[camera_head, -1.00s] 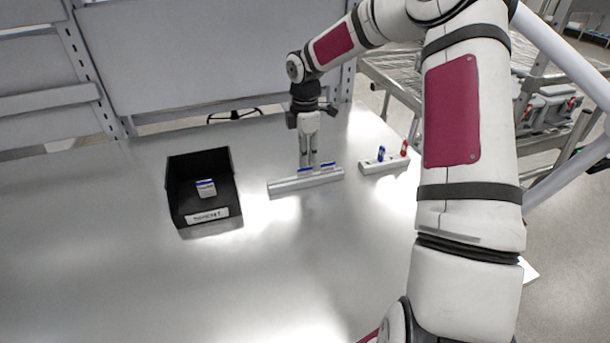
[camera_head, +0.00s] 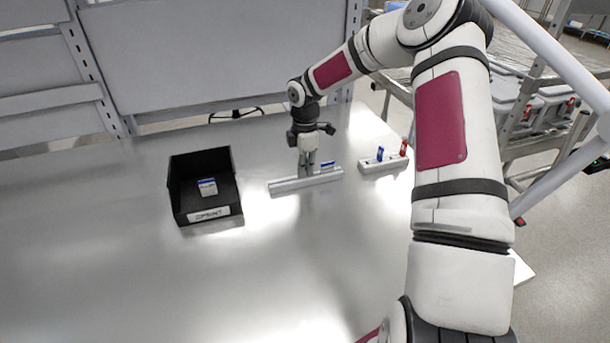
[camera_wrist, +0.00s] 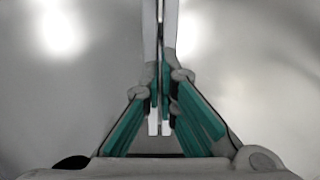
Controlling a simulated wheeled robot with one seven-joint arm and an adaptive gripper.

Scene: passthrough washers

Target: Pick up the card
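A long light-grey slotted holder (camera_head: 290,185) lies on the metal table and also shows as a pale strip in the wrist view (camera_wrist: 149,32). A blue-topped card (camera_head: 328,164) stands in its right part. My gripper (camera_head: 307,172) points down at the holder, left of that card. In the wrist view my fingertips (camera_wrist: 160,127) are close together over the holder's line, with a very narrow gap. A card between them cannot be made out. Another blue-and-white card (camera_head: 207,187) is inside the black bin (camera_head: 187,216), left of the holder.
A white block (camera_head: 371,168) with a blue piece (camera_head: 380,153) and a red piece (camera_head: 404,146) stands right of the holder. Grey panels (camera_head: 220,50) rise behind the table. The table's front and left (camera_head: 110,250) are clear.

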